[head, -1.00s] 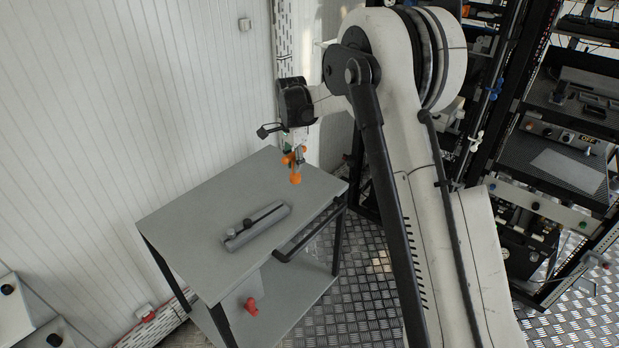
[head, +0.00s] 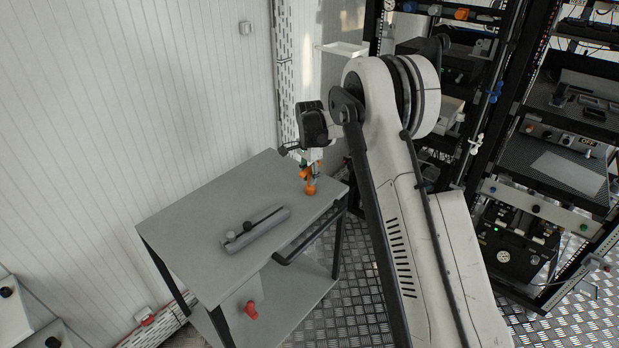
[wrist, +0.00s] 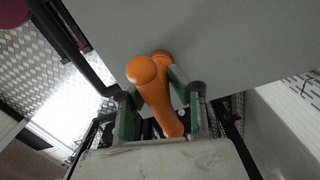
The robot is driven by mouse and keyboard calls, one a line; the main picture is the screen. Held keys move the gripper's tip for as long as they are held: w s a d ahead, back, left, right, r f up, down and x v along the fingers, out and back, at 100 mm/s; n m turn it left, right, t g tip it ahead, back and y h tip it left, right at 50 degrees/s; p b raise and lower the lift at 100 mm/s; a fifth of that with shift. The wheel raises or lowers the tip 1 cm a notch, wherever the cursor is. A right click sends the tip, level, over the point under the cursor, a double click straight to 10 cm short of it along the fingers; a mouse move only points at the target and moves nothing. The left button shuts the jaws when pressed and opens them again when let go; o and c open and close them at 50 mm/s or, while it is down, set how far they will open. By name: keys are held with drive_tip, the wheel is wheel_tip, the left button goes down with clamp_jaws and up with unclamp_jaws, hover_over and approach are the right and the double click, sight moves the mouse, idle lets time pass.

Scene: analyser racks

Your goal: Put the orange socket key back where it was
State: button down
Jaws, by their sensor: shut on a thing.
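The orange socket key (head: 310,186) is in my gripper (head: 311,172), over the far right part of the grey cart top in the head view. In the wrist view the key (wrist: 152,88) stands out between the two green-padded fingers of my gripper (wrist: 155,98), which are shut on it. Its rounded orange end points toward the wrist camera's upper left. The lower end of the key is close to the cart top (head: 190,215); I cannot tell whether it touches.
A red object (head: 251,309) is on the lower shelf. The cart's handle (head: 305,240) runs along its right edge. Equipment racks (head: 560,150) stand at the right. The left part of the cart top is clear.

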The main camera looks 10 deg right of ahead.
drive_tip(key=c, duration=1.6)
unclamp_jaws()
wheel_tip(320, 180, up, 12)
drive_tip(key=shift+s+r+p, duration=0.1)
drive_tip(key=shift+r+p, duration=0.05)
drive_tip(key=shift+p, duration=0.15)
drive_tip(key=s+r+n+t, duration=0.2)
drive_tip(key=s+r+n, duration=0.1)
drive_tip(key=s+r, duration=0.7)
drive_tip(key=s+r+n+t, duration=0.1)
drive_tip(key=s+r+n, duration=0.2)
drive_tip(key=s+r, duration=0.65)
drive_tip(key=shift+s+d+f+n+t, duration=0.1)
drive_tip(key=shift+s+f+n+t, duration=0.9)
drive_tip(key=shift+s, duration=3.5)
drive_tip(key=shift+s+a+f+n+t, duration=0.1)
drive_tip(key=shift+s+f+n+t, duration=0.3)
drive_tip(key=shift+s+f+n, duration=2.6)
drive_tip(key=shift+s+d+r+m+t, duration=0.15)
drive_tip(key=shift+s+m+t, duration=0.45)
drive_tip(key=shift+s, duration=5.45)
